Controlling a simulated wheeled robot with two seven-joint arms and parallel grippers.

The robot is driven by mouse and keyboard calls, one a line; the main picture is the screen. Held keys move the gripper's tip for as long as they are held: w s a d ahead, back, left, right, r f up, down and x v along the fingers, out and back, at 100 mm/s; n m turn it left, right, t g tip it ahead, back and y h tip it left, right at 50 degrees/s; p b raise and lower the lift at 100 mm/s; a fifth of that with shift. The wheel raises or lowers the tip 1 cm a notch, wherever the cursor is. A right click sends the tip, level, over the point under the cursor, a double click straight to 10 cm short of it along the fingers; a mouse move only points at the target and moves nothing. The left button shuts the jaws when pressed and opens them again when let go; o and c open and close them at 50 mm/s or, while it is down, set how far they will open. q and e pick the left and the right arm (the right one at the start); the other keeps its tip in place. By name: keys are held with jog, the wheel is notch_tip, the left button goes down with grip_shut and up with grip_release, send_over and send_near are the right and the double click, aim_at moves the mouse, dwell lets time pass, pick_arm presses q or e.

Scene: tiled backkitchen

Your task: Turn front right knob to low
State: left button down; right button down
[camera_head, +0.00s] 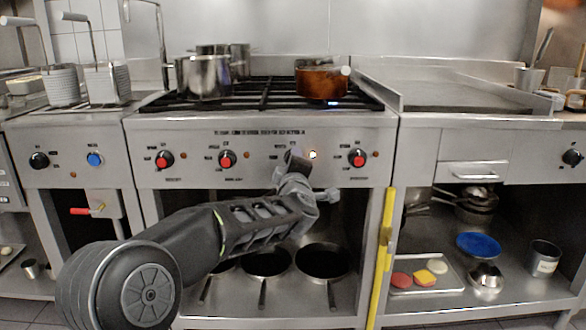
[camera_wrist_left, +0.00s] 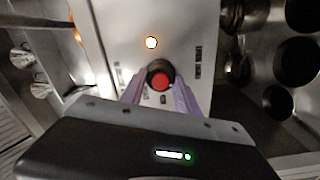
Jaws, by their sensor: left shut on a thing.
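The stove front (camera_head: 260,132) carries a row of black knobs with red centres. My left gripper (camera_head: 296,163) reaches the third knob from the left and covers it in the head view. In the left wrist view that knob (camera_wrist_left: 160,77) sits between the two fingers of my gripper (camera_wrist_left: 159,92), which are shut on its sides. The lamp (camera_head: 313,154) beside this knob is lit; it also glows in the wrist view (camera_wrist_left: 151,43). The rightmost knob (camera_head: 357,157) is free of my gripper. My right gripper is not in view.
A copper pot (camera_head: 321,82) stands on the right of the cooktop, with a small blue flame (camera_head: 333,103) at its front. A steel pot (camera_head: 204,76) stands to the left. Pans (camera_head: 322,262) lie on the shelf below. A yellow bar (camera_head: 384,255) stands right of the opening.

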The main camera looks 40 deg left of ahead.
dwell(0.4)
pick_arm(q)
jog(key=c, duration=0.9)
grip_release()
jog(key=shift+s+d, duration=0.1)
jog(key=p+v, duration=0.1)
jog(key=v, duration=0.6)
jog(key=shift+s+d+p, duration=0.2)
jog(key=shift+s+p, duration=0.05)
jog(key=shift+p, duration=0.1)
